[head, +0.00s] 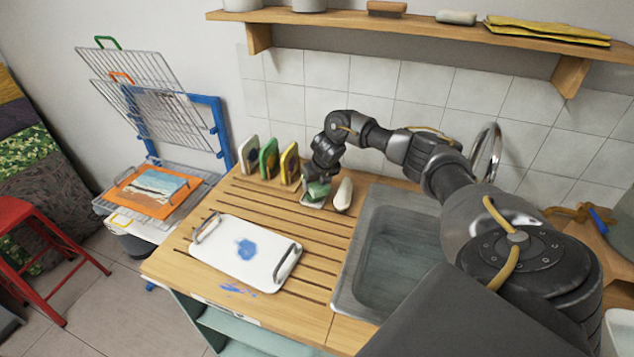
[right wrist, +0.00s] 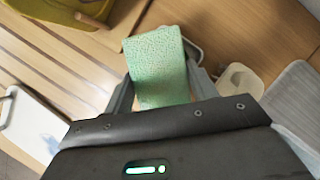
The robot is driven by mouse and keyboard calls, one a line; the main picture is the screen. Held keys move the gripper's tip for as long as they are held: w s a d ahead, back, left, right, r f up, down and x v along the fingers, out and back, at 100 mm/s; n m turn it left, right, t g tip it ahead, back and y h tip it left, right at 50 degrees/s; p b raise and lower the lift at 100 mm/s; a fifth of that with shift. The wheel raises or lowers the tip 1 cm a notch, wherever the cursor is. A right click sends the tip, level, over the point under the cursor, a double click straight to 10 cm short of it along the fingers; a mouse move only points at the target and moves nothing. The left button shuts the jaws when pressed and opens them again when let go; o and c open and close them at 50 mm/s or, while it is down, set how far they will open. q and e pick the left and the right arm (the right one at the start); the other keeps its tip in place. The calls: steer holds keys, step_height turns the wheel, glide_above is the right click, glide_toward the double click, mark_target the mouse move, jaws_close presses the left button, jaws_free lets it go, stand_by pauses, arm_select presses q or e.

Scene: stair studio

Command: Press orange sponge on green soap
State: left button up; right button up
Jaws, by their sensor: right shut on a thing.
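My right gripper (head: 318,182) is shut on a green block (head: 318,191) at the back of the wooden counter, left of the sink. In the right wrist view the green block (right wrist: 158,65) has a speckled, sponge-like face and sits between the two fingers (right wrist: 155,92). I cannot tell for sure whether it is soap or a sponge. A pale dish (head: 312,204) shows just below it; I cannot tell whether they touch. No clearly orange sponge shows. My left gripper is out of view.
White (head: 248,156), green (head: 268,159) and yellow (head: 289,164) upright pieces stand left of the gripper. A pale oval thing (head: 343,195) stands right of it, beside the sink (head: 352,285). A white tray (head: 222,256) with a blue stain lies in front. A shelf (head: 420,26) hangs above.

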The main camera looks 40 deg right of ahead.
stand_by(0.3)
steer(key=shift+r+p, duration=2.9)
steer(key=shift+r, duration=0.65)
steer(key=shift+f, duration=0.1)
